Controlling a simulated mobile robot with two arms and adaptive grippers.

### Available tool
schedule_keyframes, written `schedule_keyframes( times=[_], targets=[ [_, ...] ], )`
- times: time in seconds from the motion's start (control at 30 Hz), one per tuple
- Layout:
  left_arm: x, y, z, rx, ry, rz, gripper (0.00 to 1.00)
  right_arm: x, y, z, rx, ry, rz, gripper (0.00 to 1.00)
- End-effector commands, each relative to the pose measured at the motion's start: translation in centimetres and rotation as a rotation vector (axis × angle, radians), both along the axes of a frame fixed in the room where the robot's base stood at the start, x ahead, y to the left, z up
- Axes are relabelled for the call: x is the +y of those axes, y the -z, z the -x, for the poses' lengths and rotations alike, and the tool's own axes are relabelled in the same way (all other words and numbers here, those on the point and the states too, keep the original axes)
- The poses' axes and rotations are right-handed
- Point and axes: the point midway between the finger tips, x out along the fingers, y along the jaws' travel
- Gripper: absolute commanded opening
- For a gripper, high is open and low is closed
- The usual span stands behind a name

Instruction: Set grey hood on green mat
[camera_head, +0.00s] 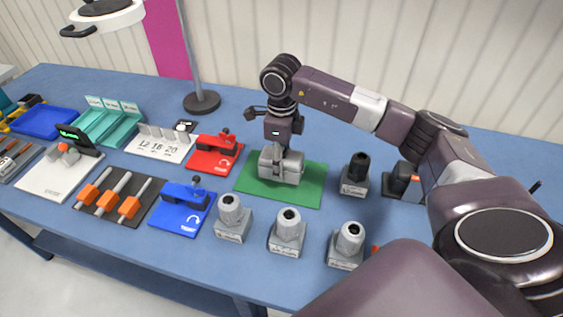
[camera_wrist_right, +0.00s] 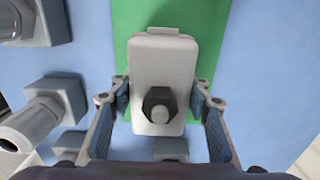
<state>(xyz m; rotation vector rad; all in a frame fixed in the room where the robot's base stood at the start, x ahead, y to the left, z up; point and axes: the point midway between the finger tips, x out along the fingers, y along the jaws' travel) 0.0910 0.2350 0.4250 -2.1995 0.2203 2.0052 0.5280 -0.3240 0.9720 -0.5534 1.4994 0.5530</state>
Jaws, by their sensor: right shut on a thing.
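The grey hood (camera_head: 284,167) is at the green mat (camera_head: 305,193), upright as far as I can see. In the right wrist view the hood (camera_wrist_right: 163,62) shows from above, a pale grey block with a dark hexagonal fitting on it, and the green mat (camera_wrist_right: 208,45) behind it. My right gripper (camera_head: 279,150) is over the hood from above. Its fingers (camera_wrist_right: 161,106) stand on both sides of the hood, shut on it. I cannot tell whether the hood's underside touches the mat. My left gripper is not in view.
Several grey connectors (camera_head: 288,229) stand in front of the mat. A red-based device (camera_head: 213,157) and a blue-based device (camera_head: 180,209) are on its left, and a black-topped connector (camera_head: 355,173) is on its right. A lamp pole (camera_head: 202,101) stands behind.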

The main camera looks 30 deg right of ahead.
Motion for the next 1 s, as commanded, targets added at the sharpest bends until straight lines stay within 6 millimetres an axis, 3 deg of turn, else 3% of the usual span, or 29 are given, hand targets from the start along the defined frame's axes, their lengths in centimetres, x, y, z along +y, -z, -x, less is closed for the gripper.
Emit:
schedule_keyframes(
  times=[0.6, 0.87, 0.9, 1.0],
  targets=[
    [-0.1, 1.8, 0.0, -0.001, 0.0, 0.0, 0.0, 0.0, 2.2, -0.1, -0.001, 0.0, 0.0, 0.08],
    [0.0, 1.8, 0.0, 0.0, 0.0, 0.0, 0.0, 0.0, 2.2, -0.1, -0.001, 0.0, 0.0, 0.08],
    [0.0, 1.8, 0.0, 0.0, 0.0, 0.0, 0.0, 0.0, 2.2, -0.1, -0.001, 0.0, 0.0, 0.45],
    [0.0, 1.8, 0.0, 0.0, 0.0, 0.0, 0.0, 0.0, 2.2, -0.1, -0.001, 0.0, 0.0, 0.56]
  ],
)
